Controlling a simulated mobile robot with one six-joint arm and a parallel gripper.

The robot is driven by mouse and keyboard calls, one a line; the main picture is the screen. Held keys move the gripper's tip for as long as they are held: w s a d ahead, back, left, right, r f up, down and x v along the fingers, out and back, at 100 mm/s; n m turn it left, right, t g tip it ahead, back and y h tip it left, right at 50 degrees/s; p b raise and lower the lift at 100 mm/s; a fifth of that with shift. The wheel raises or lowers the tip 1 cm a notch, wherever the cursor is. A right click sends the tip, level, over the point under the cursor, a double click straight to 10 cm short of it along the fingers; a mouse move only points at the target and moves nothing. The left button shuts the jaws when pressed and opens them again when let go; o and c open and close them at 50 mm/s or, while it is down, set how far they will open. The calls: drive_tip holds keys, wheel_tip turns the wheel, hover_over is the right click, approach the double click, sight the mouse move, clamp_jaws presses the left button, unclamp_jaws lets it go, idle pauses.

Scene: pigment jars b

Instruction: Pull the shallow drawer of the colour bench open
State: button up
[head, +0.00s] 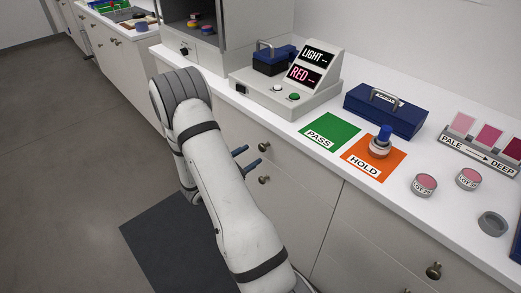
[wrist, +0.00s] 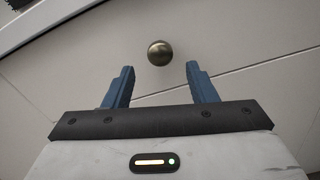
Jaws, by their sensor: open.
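The colour bench (head: 300,150) has a pale front with a dark round knob (head: 264,146) high up and a second knob (head: 264,180) below it. The drawer fronts look flush and shut. My gripper (head: 247,157) is open and empty in front of these knobs, its blue fingers apart. In the wrist view one knob (wrist: 160,53) lies between the lines of the two fingers (wrist: 160,68), a little beyond their tips and untouched. Which of the two knobs this is cannot be told for certain. My arm hides part of the bench front.
On the white top stand a light-and-colour display box (head: 290,85), a blue case (head: 385,112), a green PASS mat (head: 330,128), an orange HOLD mat (head: 362,172) with a blue-topped jar (head: 380,145), and pink jars (head: 424,185). Another knob (head: 433,271) sits at right. The floor (head: 80,130) at left is clear.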

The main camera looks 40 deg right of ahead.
sight(260, 150)
drive_tip(key=d, duration=0.6)
drive_tip(key=shift+w+d, duration=0.1)
drive_tip(key=shift+w, duration=0.1)
drive_tip(key=shift+c, duration=0.2)
clamp_jaws()
